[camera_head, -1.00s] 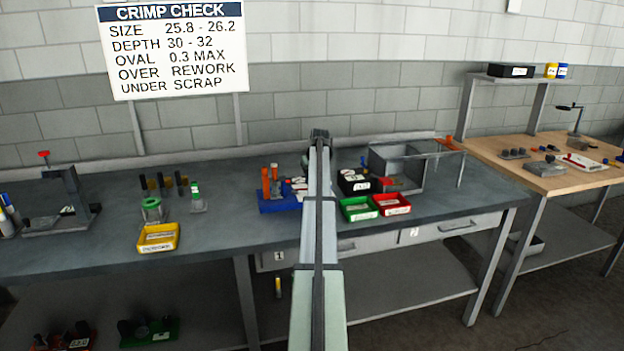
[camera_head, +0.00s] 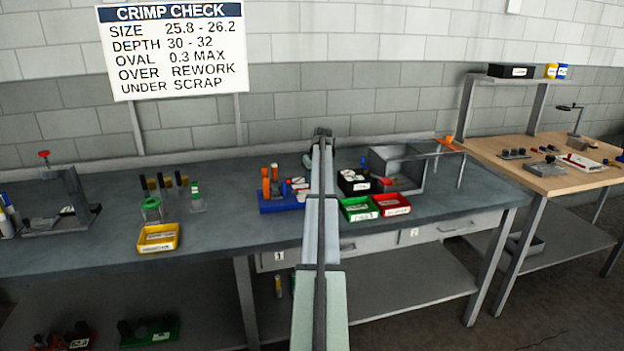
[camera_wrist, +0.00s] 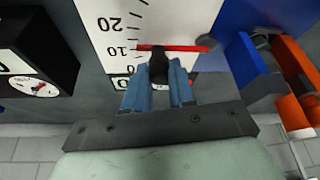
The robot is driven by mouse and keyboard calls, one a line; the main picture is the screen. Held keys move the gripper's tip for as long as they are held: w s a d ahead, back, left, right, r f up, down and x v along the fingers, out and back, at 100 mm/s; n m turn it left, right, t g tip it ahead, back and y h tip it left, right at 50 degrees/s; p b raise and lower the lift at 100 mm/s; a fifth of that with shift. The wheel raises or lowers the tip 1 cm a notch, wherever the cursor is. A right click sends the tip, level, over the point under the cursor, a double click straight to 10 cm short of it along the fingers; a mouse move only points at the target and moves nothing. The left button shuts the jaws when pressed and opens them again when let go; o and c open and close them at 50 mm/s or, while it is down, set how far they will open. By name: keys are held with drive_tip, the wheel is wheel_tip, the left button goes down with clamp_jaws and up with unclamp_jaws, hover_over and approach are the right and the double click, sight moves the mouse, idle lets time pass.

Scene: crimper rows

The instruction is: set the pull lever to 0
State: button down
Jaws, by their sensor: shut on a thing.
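The black lever grip (camera_wrist: 158,68) sits at the pointer. My gripper (camera_wrist: 158,80) has its blue fingers shut on this grip, one on each side. A lower number beneath the 10 is partly covered by the fingers. In the head view, my arm hides the lever, the scale and the fingertips.
A black box with a dial (camera_wrist: 35,65) is on the other side. Green (camera_head: 358,209) and red (camera_head: 391,205) bins sit right of my arm.

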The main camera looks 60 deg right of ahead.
drive_tip(key=n, duration=0.1)
drive_tip(key=w+d+n+y, duration=0.1)
drive_tip(key=n, duration=0.1)
drive_tip(key=shift+w+d, duration=0.25)
drive_tip(key=shift+d, duration=0.05)
drive_tip(key=shift+w+d+n+t+y, duration=0.15)
drive_tip(key=shift+w+n+y, duration=0.2)
drive_tip(key=shift+n, duration=0.4)
drive_tip(key=shift+w+d+n+t+y, duration=0.15)
drive_tip(key=shift+w+n+y, duration=0.2)
drive_tip(key=shift+n, duration=0.4)
drive_tip(key=shift+w, duration=0.1)
drive_tip(key=c, duration=0.9)
unclamp_jaws()
drive_tip(key=shift+c, duration=0.2)
drive_tip(key=v, duration=1.4)
drive_tip(key=shift+w+a, duration=0.1)
drive_tip(key=shift+w, duration=0.05)
